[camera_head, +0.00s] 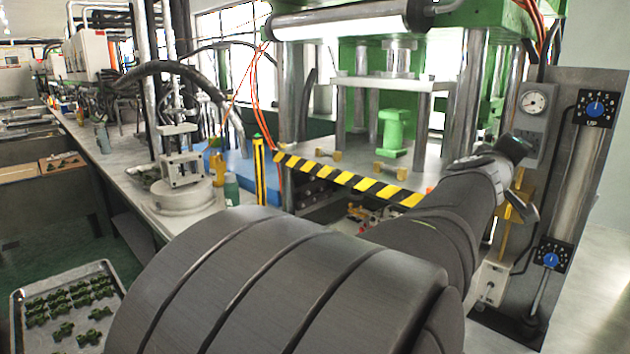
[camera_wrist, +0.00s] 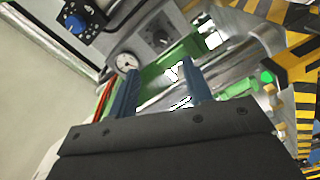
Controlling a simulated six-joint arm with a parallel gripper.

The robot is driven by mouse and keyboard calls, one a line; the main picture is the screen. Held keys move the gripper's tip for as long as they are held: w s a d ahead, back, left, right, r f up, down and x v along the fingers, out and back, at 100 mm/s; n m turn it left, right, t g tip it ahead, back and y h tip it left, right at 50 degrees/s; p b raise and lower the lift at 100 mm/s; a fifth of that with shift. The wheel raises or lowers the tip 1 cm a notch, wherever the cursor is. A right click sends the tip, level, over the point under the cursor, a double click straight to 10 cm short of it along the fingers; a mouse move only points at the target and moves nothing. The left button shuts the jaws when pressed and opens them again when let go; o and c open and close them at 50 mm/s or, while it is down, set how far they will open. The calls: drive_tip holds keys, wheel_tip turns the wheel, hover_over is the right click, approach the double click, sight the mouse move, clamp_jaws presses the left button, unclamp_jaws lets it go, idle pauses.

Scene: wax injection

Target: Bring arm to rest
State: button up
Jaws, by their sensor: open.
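My gripper (camera_wrist: 160,75) shows in the wrist view as two blue fingers held apart. Nothing is held between them. In the head view my dark arm reaches from the bottom middle to the right, with its wrist beside the right side of the green press (camera_head: 393,132). The gripper itself is mostly hidden there behind the wrist. Green and silver press parts are behind the fingers.
A yellow-black striped edge (camera_head: 345,177) fronts the press. A workbench (camera_head: 115,165) runs along the left. A tray (camera_head: 18,300) of green parts sits at lower left.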

drive_tip(key=v, duration=0.7)
drive_tip(key=w+d+m, duration=1.1)
drive_tip(key=w+d, duration=0.1)
drive_tip(key=shift+w+d, duration=0.2)
idle(0.8)
drive_tip(key=shift+m, duration=0.3)
